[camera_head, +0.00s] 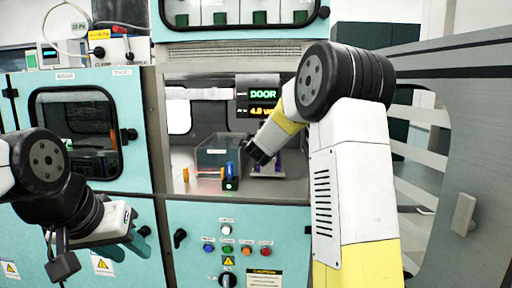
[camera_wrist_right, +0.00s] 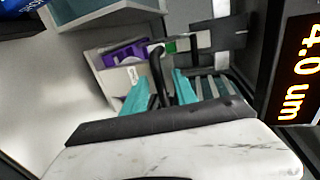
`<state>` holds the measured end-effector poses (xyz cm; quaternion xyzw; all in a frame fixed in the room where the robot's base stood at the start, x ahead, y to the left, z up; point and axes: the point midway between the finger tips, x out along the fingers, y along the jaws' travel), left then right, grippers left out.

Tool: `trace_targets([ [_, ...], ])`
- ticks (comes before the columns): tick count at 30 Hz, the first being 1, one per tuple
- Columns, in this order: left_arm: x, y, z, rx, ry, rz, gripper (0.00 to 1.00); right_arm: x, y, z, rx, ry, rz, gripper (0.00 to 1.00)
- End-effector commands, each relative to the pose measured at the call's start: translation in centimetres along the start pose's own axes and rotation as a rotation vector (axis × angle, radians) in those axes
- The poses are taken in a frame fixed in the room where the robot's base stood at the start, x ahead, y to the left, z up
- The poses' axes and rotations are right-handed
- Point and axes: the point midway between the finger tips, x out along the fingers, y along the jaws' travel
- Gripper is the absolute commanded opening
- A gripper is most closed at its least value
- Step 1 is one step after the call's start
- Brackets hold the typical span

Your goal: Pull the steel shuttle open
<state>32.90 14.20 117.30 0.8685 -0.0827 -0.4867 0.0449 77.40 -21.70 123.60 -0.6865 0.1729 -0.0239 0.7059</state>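The steel shuttle seems to be the pale metal carrier (camera_wrist_right: 125,78) with a purple part on it, in the right wrist view. In the head view it is mostly hidden behind my right gripper (camera_head: 258,154), inside the machine's open bay. In the wrist view the teal fingers of my right gripper (camera_wrist_right: 160,92) stand on either side of a thin black curved handle (camera_wrist_right: 156,62). I cannot tell whether they touch it. My left gripper (camera_head: 104,250) is open and empty, low at the left, in front of the teal cabinet and away from the bay.
Buttons (camera_head: 227,249) line the panel below. A grey panel (camera_head: 465,150) stands at the right.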

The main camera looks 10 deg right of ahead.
Motion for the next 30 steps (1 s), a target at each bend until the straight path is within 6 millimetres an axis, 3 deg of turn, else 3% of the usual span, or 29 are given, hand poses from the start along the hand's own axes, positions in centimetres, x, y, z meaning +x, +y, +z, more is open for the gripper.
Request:
trace_targets([
  [9, 0.0, 0.0, 0.0, 0.0, 0.0, 0.0, 0.36, 0.39, -0.05, -0.03, -0.001, 0.0, -0.001, 0.34],
  [14, 0.0, 0.0, 0.0, 0.0, 0.0, 0.0, 0.36, 0.37, -0.05, -0.02, -0.001, 0.0, -0.001, 0.02],
  [15, 0.0, 0.0, 0.0, 0.0, 0.0, 0.0, 0.36, 0.37, -0.04, -0.02, -0.001, 0.0, -0.001, 0.0],
  [30, 0.0, 0.0, 0.0, 0.0, 0.0, 0.0, 0.36, 0.35, -0.02, 0.0, -0.001, -0.001, 0.0, 0.0],
])
